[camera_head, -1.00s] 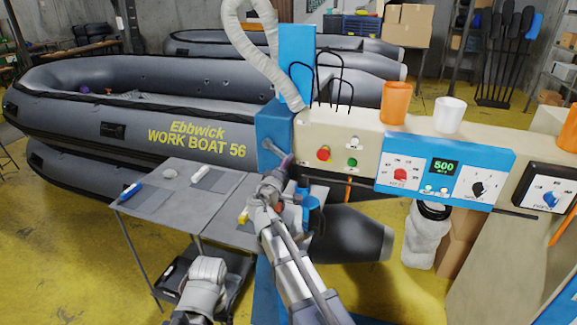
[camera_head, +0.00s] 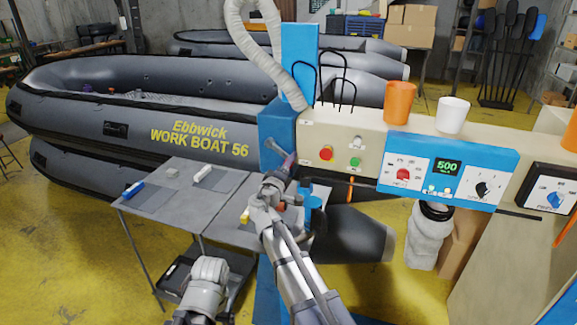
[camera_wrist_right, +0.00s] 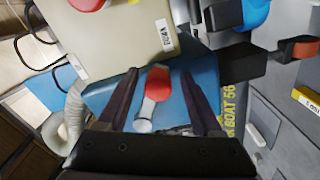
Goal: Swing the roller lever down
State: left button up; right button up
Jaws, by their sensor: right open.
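The roller lever (camera_wrist_right: 152,100), with a red knob and a silver shaft, shows in the right wrist view against a blue housing. In the head view the blue housing (camera_head: 275,128) stands at the left end of the machine; a silver shaft on it runs to my right gripper (camera_head: 287,163), and the red knob is hidden. In the right wrist view my right gripper (camera_wrist_right: 160,75) is open, with one dark finger on each side of the lever and visible gaps. My left arm enters at the bottom of the head view, its gripper out of frame.
The cream control panel (camera_head: 340,128) with red and green buttons is close beside the lever. An orange cup (camera_head: 399,102) and a white cup (camera_head: 452,115) stand on top. A grey table (camera_head: 215,222) with small tools is left. Inflatable boats (camera_head: 110,125) fill the back.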

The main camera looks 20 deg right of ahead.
jog(key=v, duration=0.7)
jog(key=shift+s+a, duration=0.25)
jog(key=shift+s, duration=0.1)
dwell(1.0)
